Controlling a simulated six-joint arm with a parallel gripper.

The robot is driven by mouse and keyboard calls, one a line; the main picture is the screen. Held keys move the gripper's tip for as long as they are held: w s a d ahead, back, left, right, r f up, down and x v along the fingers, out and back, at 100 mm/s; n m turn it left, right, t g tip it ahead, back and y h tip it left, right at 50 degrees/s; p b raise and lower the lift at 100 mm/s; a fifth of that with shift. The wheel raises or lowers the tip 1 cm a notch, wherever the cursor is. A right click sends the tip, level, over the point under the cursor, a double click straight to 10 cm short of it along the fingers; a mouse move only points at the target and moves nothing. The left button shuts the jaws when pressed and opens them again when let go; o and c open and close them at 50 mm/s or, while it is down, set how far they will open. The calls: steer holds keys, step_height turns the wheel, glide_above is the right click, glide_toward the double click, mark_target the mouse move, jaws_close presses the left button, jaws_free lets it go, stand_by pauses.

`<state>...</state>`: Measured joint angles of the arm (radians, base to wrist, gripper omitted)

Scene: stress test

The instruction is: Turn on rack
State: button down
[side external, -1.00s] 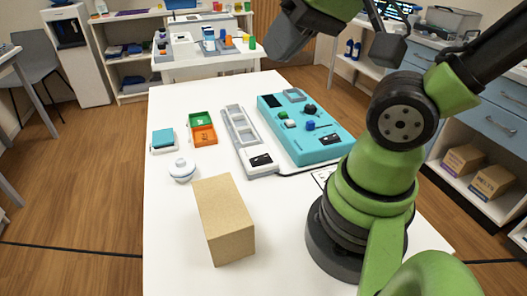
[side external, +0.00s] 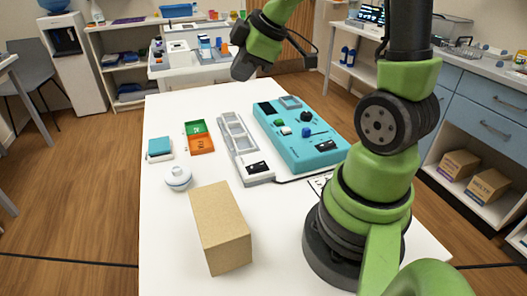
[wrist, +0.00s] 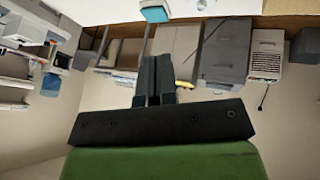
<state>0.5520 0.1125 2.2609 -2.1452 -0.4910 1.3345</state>
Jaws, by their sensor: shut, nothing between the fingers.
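A long light-grey rack (side external: 234,128) with several rectangular slots lies on the white table, with a black panel, perhaps its switch (side external: 257,167), at its near end. I cannot tell from the picture whether it is on or off. Its cable runs right past the front of a teal control box (side external: 320,148), which carries knobs and green and blue buttons. My gripper (side external: 241,72) is in the air above the far end of the table, beyond the rack and apart from it. In the wrist view my gripper (wrist: 154,60) has its dark fingers together and empty.
A tan cardboard box (side external: 218,222) stands on the near table. A white lidded pot (side external: 178,177), a teal-topped block (side external: 160,149), and green (side external: 195,128) and orange (side external: 200,144) trays sit left of the rack. A cluttered bench is behind.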

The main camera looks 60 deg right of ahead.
steer(key=s+d+f+n+g+y, duration=0.1)
steer(key=s+f+g, duration=0.3)
steer(key=s+f, duration=0.1)
steer(key=shift+s+n+g, duration=0.35)
steer(key=shift+n+g, duration=0.05)
steer(key=shift+d+f, duration=0.1)
steer(key=shift+f, duration=0.05)
glide_above(261, 165)
step_height(261, 165, down, 10)
steer(key=shift+s+f, duration=0.1)
steer(key=shift+f, duration=0.05)
steer(key=shift+s+d+f, duration=0.1)
steer(key=shift+d+f, duration=0.05)
steer(key=shift+f, duration=0.7)
steer(key=shift+s+d+f, duration=0.1)
steer(key=shift+f, duration=0.7)
steer(key=shift+y, duration=0.3)
